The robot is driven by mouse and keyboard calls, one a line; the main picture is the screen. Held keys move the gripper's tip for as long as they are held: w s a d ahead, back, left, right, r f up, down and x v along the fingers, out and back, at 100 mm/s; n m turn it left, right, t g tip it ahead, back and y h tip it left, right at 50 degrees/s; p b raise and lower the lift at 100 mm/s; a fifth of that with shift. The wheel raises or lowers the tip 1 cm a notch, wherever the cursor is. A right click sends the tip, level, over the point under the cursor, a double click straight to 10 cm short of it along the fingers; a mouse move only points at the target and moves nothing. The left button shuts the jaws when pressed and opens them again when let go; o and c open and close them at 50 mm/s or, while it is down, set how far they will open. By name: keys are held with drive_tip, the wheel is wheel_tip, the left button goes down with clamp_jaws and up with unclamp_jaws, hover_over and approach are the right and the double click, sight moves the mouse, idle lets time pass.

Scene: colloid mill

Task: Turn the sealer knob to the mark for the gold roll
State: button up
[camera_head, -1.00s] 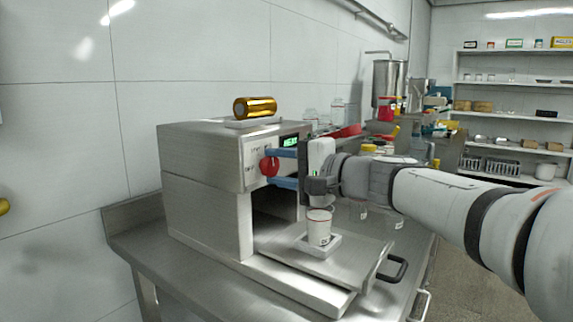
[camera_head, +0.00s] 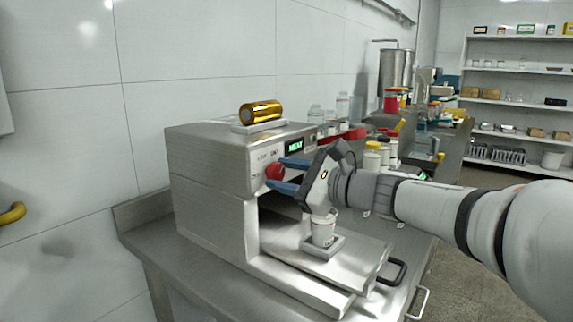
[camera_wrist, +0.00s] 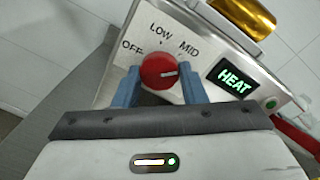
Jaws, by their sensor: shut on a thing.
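The red sealer knob (camera_head: 275,172) is on the front panel of the steel sealer (camera_head: 215,165). It also shows in the wrist view (camera_wrist: 158,68), with labels OFF, LOW and MID around it. My gripper (camera_wrist: 160,78) is shut on the knob, one blue finger on each side, and is tilted. The gold roll (camera_head: 261,110) lies on a pad on top of the sealer. The green display (camera_wrist: 234,79) reads HEAT.
A white cup (camera_head: 323,231) stands on a small plate on the sealer's pull-out tray (camera_head: 350,268), below my gripper. Jars and bottles (camera_head: 375,155) stand behind on the steel counter. A green lamp (camera_wrist: 271,103) is beside the display.

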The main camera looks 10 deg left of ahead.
drive_tip(key=m+p, duration=0.3)
drive_tip(key=m, duration=0.1)
drive_tip(key=shift+w+m, duration=0.1)
drive_tip(key=shift+m, duration=0.2)
drive_tip(key=m+p, duration=0.4)
drive_tip(key=shift+f+y, duration=0.1)
drive_tip(key=shift+y, duration=0.2)
drive_tip(key=o, duration=0.8)
drive_tip(key=shift+d, duration=0.15)
drive_tip(key=shift+c, duration=0.2)
drive_tip(key=shift+o, duration=1.1)
